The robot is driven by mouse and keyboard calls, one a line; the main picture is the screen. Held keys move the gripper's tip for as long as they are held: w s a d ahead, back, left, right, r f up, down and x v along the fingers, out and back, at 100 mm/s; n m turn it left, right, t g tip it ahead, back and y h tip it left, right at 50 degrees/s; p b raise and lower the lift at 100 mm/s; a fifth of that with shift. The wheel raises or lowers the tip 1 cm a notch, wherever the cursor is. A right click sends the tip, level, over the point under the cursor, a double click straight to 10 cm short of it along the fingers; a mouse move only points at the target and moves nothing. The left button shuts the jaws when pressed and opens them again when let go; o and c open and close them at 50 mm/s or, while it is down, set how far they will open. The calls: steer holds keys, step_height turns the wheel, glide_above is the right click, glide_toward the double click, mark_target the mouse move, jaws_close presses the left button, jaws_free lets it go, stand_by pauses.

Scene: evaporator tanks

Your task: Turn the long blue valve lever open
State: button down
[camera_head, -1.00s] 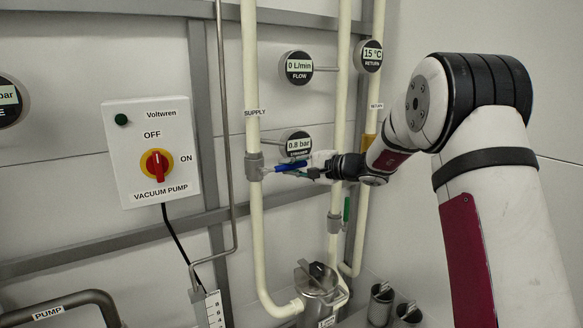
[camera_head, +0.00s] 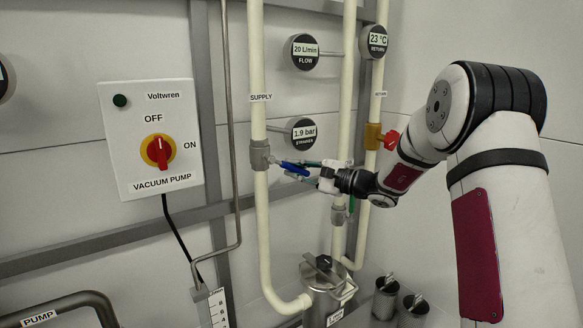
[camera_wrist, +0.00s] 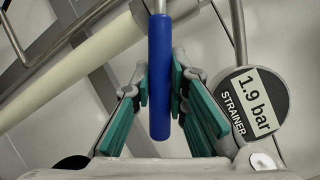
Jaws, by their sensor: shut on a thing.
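The long blue valve lever (camera_head: 293,169) sticks out to the right, tipped slightly down, from the grey valve body (camera_head: 259,155) on the cream SUPPLY pipe (camera_head: 257,75). In the wrist view its blue sleeve (camera_wrist: 160,75) runs upright between the two teal-padded fingers. My gripper (camera_head: 308,170) reaches in from the right and is shut on the lever's sleeve. In the wrist view, my gripper (camera_wrist: 161,88) has one finger on each side of the sleeve. The lever's joint with the valve is cut off at the top of the wrist view.
The strainer gauge (camera_head: 303,131) reads 1.9 bar, close above my gripper. The flow gauge (camera_head: 305,52) reads 20 L/min and the return gauge (camera_head: 377,42) 23 °C. A red handle (camera_head: 391,140) sits near my forearm; a green lever (camera_head: 351,205) is below. The vacuum pump switch box (camera_head: 152,138) is left.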

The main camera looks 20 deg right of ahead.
steer(key=a+f+m+t, duration=0.1)
steer(key=m, duration=0.2)
steer(key=s+a+f+m+t+p, duration=0.1)
steer(key=a+f+m+t, duration=0.1)
steer(key=m, duration=0.2)
steer(key=s+a+f+m+t, duration=0.1)
steer(key=a+m, duration=0.1)
steer(key=m, duration=0.2)
steer(key=shift+a+f+t, duration=0.25)
steer(key=shift+t, duration=0.05)
steer(key=shift+s+a+f+m+t+h+p, duration=0.15)
steer(key=shift+a+m+t+h+p, duration=0.3)
steer(key=shift+m, duration=0.45)
steer(key=shift+s+a+m+t+h+p, duration=0.1)
steer(key=shift+a+m+t+h+p, duration=0.3)
steer(key=shift+m, duration=0.5)
steer(key=shift+a, duration=0.1)
steer(key=c, duration=1.6)
jaws_free()
steer(key=shift+o, duration=0.2)
